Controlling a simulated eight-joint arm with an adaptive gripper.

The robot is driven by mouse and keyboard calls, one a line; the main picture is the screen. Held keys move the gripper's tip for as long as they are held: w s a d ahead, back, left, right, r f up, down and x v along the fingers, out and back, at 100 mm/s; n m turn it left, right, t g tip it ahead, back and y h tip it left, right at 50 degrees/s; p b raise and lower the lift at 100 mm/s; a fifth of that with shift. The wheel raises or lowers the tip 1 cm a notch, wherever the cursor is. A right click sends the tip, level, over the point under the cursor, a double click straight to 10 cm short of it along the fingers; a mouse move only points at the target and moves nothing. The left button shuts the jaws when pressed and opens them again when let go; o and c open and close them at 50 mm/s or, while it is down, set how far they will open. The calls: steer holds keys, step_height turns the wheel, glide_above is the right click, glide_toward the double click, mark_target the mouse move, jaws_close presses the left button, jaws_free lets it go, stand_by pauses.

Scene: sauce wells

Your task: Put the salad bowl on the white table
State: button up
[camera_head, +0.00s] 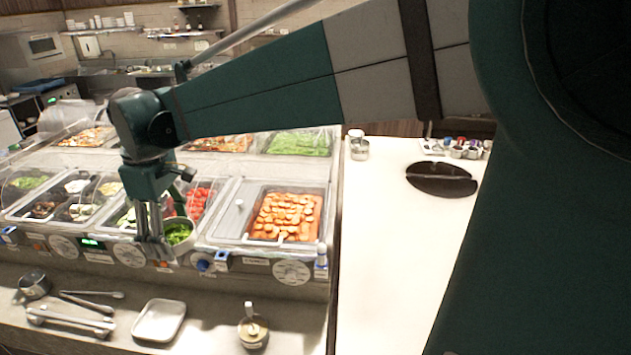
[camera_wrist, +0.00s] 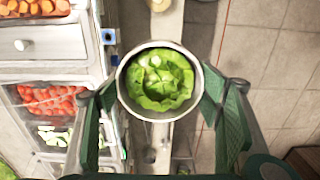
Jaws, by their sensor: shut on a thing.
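The salad bowl (camera_wrist: 122,98) is a round metal bowl with green leaves in it. In the wrist view it sits between the two fingers of my gripper (camera_wrist: 160,112), which is shut on it. In the head view my gripper (camera_head: 160,245) points down in front of the food counter, and the bowl (camera_head: 182,243) shows at its right side, upright and above the grey front ledge. The fingers partly hide the bowl there. The white table (camera_head: 385,250) is at the right, with a wide bare top.
The counter (camera_head: 225,225) holds several food wells under clear covers. On the grey ledge are a white tray (camera_head: 160,320), a small sauce pot (camera_head: 253,331) and metal tongs (camera_head: 70,322). A dark round board (camera_head: 440,180) and several small jars (camera_head: 460,149) stand at the table's back.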

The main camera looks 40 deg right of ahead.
steer(key=s+d+m, duration=0.3)
steer(key=d+m, duration=0.6)
steer(key=d, duration=2)
steer(key=s+d+m, duration=0.5)
steer(key=s+d, duration=0.4)
steer(key=d, duration=0.3)
steer(key=s+d+m, duration=0.4)
steer(key=s+d, duration=0.4)
steer(key=d, duration=0.5)
step_height(320, 180, down, 26)
steer(key=shift+a+p, duration=0.15)
steer(key=shift+p, duration=0.15)
steer(key=shift+w+f, duration=0.1)
steer(key=shift+f+b, duration=0.4)
steer(key=shift+f, duration=2.45)
